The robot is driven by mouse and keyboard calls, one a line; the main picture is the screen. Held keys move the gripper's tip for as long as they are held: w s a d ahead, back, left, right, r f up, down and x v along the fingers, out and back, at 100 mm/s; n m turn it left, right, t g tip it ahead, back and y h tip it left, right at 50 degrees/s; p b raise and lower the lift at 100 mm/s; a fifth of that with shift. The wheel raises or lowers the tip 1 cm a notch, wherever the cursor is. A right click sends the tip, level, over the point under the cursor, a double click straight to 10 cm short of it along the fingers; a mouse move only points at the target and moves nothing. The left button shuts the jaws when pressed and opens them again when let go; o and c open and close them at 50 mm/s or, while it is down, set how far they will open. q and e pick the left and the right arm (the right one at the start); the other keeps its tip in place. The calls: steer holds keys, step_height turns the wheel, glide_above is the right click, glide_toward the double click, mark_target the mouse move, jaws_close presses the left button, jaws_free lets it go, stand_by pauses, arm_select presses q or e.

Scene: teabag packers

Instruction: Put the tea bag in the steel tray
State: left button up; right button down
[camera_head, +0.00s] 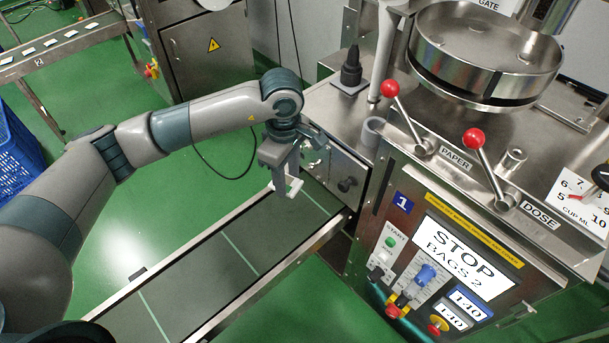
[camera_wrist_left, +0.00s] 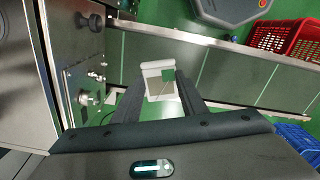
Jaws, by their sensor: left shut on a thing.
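In the head view my left gripper (camera_head: 283,176) points down over the far end of the dark conveyor belt (camera_head: 215,262), beside the packing machine. The tea bag shows there as a small white piece (camera_head: 293,187) at the fingertips. I cannot make out a steel tray in either view. My right gripper is not in view.
The packing machine (camera_head: 455,240), with red-knobbed levers and a round steel pan (camera_head: 485,55), stands close right of my left gripper. A blue crate (camera_head: 18,150) is at the left edge. A red crate (camera_wrist_left: 297,40) shows in the wrist view. The visible belt is clear.

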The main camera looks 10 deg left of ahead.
arm_select(q)
steer(key=s+a+r+m, duration=0.8)
steer(key=s+m, duration=0.1)
steer(key=m, duration=0.5)
steer(key=shift+r, duration=0.3)
steer(key=shift+s+a, duration=0.1)
steer(key=shift+s, duration=0.05)
